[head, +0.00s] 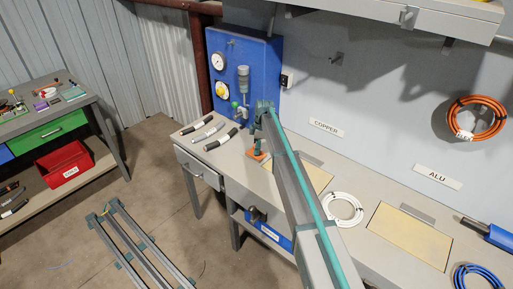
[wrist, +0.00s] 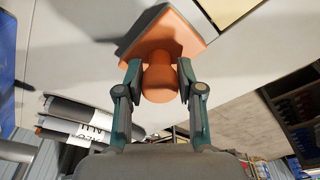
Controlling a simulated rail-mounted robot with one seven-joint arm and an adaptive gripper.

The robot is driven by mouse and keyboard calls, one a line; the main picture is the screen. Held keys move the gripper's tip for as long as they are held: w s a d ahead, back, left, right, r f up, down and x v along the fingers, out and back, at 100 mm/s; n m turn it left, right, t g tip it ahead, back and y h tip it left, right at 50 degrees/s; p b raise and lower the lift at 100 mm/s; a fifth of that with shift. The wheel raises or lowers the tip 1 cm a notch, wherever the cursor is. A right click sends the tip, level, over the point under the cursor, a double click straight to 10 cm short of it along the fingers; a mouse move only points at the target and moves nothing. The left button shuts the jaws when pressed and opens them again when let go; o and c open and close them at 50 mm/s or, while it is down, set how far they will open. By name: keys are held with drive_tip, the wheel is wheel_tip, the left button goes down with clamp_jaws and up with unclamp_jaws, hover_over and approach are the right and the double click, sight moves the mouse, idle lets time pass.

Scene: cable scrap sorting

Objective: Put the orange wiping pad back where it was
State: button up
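The orange wiping pad (head: 258,155) is at the bench top, left of the near pale yellow panel. In the wrist view it shows as a flat orange square (wrist: 160,32) with a rounded orange knob (wrist: 159,82). My gripper (wrist: 159,66) has one finger on each side of the knob, and both fingertips appear to press on it. In the head view my gripper (head: 256,142) points down over the pad. A dark shadow lies beside the pad; I cannot tell whether the pad touches the bench.
Several cable pieces (head: 207,131) lie to the left on the bench, also in the wrist view (wrist: 80,118). A blue gauge panel (head: 245,75) stands behind. A white cable coil (head: 342,209) and a yellow panel (head: 408,236) are to the right. My arm hides part of the bench.

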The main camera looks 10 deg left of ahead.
drive_tip(key=shift+o, duration=1.4)
drive_tip(key=shift+r, duration=0.1)
wheel_tip(320, 180, up, 12)
drive_tip(key=d+b, duration=0.1)
drive_tip(key=b, duration=0.3)
drive_tip(key=shift+w+d, duration=0.15)
drive_tip(key=shift+d, duration=0.25)
